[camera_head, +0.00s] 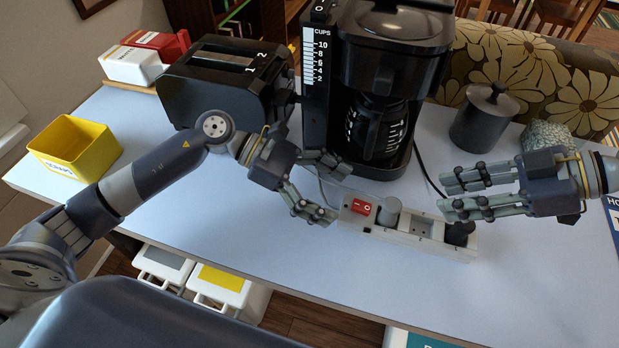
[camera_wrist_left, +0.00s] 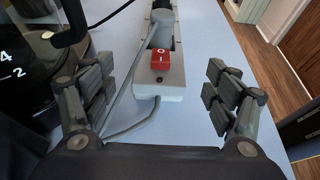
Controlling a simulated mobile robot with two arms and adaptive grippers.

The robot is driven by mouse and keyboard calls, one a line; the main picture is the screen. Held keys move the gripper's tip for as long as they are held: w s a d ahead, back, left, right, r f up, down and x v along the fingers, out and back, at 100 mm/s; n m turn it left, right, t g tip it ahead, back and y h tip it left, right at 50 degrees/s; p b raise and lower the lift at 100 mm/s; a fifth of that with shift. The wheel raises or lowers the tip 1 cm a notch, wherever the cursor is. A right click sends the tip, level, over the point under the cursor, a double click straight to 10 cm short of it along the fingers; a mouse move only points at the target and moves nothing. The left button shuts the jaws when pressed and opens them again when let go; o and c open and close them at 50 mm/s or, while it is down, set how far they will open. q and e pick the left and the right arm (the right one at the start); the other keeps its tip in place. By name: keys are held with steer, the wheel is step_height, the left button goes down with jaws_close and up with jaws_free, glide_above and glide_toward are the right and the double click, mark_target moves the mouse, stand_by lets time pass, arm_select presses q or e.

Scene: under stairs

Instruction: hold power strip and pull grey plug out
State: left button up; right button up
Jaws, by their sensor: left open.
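The white power strip (camera_head: 407,238) lies on the table with its red switch (camera_head: 361,207) at the left end. The grey plug (camera_head: 388,212) sits in the socket beside the switch; its grey cord runs toward my left gripper. A black plug (camera_head: 459,232) sits at the right end. My left gripper (camera_head: 341,190) is open at the switch end. In the left wrist view its fingers (camera_wrist_left: 159,82) stand either side of the strip (camera_wrist_left: 172,72), apart from it, with the grey plug (camera_wrist_left: 160,32) farther on. My right gripper (camera_head: 440,196) is open and empty above the strip's right part.
A coffee maker (camera_head: 385,40) stands behind the strip, with a toaster (camera_head: 225,80) to its left. A grey canister (camera_head: 484,117) and a stone-like block (camera_head: 548,137) are behind my right gripper. A yellow bin (camera_head: 75,148) is far left.

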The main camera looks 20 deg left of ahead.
mark_target(353, 204)
arm_select(q)
steer(key=shift+x, duration=2.05)
steer(key=shift+c, duration=0.6)
